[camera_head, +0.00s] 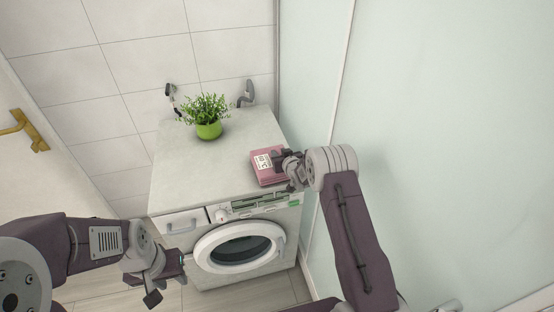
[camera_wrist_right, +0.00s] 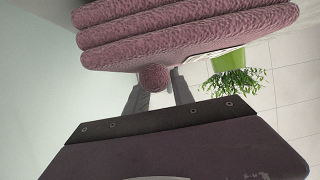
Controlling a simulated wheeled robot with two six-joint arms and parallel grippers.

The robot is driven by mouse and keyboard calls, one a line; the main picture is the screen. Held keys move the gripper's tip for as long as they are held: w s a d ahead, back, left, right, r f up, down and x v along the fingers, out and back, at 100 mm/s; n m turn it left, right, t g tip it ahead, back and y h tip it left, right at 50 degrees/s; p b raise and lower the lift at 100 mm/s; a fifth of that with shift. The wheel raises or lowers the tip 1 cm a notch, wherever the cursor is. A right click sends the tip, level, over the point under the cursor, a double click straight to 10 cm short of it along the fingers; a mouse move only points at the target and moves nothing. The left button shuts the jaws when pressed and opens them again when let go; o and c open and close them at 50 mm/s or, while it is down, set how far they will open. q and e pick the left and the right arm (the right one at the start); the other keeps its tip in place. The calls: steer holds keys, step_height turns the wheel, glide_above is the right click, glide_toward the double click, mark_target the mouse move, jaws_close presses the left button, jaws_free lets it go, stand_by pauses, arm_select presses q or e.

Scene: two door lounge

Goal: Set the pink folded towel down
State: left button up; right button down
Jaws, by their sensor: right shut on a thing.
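The pink folded towel (camera_head: 266,167) is at the right front part of the washing machine's top (camera_head: 190,175), with a pale printed label on it. My right gripper (camera_head: 283,159) is at the towel's right side and shut on it. In the right wrist view the towel (camera_wrist_right: 185,30) shows as stacked pink folds, with a bit of it pinched between the fingers (camera_wrist_right: 155,95). I cannot tell whether the towel touches the top or hangs just above it. My left gripper (camera_head: 168,282) is low at the left, in front of the machine, away from the towel; its opening is unclear.
A green potted plant (camera_head: 208,130) stands at the back of the machine top; it also shows in the right wrist view (camera_wrist_right: 229,65). The top's left front is bare. A frosted glass panel (camera_head: 420,130) is close on the right. A door with a brass handle (camera_head: 24,129) is at left.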

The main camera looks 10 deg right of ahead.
step_height(320, 180, up, 9)
steer(key=shift+r, duration=0.15)
